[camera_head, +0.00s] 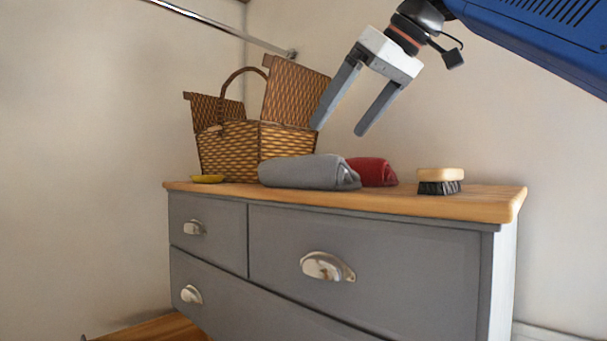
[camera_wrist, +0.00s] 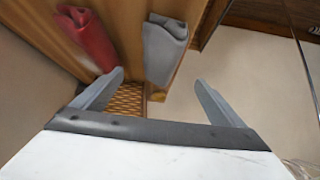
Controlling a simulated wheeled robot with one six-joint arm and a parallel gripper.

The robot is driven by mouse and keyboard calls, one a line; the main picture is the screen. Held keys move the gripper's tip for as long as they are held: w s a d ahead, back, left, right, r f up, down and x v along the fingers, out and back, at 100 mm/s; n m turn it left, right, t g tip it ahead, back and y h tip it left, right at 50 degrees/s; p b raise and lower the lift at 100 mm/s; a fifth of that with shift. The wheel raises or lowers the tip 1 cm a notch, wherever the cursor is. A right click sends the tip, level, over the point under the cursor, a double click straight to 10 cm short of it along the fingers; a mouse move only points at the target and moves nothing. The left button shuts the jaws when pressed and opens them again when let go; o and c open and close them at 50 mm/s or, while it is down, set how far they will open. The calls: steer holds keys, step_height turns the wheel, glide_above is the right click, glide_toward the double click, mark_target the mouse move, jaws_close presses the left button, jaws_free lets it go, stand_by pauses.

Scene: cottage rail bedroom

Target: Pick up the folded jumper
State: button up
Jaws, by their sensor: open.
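Two folded cloth bundles lie on the wooden top of the dresser. A grey one (camera_head: 310,172) is at the front edge, and a dark red one (camera_head: 373,171) is behind it to the right, partly hidden by it. I cannot tell which is the jumper. My gripper (camera_head: 338,130) is open and empty, above the bundles and apart from them, pointing down and left. In the wrist view the grey bundle (camera_wrist: 164,48) shows beyond the space between my fingertips (camera_wrist: 159,76), and the red bundle (camera_wrist: 88,38) lies to its left.
A wicker basket (camera_head: 228,150) with raised lids and a handle stands left of the bundles, close to my fingers. A small yellow dish (camera_head: 207,179) sits before it. A brush (camera_head: 440,180) lies at the right on the dresser top (camera_head: 490,200). Bare wood lies around the brush.

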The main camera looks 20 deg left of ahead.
mark_target(307, 171)
steer(key=x, duration=0.9)
steer(key=shift+w+r+x, duration=0.1)
steer(key=shift+w+x, duration=0.1)
steer(key=shift+x, duration=1.15)
steer(key=shift+w+r+x, duration=0.15)
steer(key=shift+x, duration=1.15)
steer(key=shift+c, duration=0.3)
steer(key=c, duration=1.2)
steer(key=shift+a+r, duration=0.1)
steer(key=shift+r, duration=1.55)
steer(key=shift+s+a+r, duration=0.1)
steer(key=shift+s, duration=0.2)
steer(key=s+a, duration=0.2)
steer(key=s, duration=0.3)
steer(key=s+a, duration=0.2)
steer(key=s, duration=0.3)
steer(key=s+a, duration=0.2)
steer(key=s, duration=0.4)
steer(key=shift+a, duration=0.3)
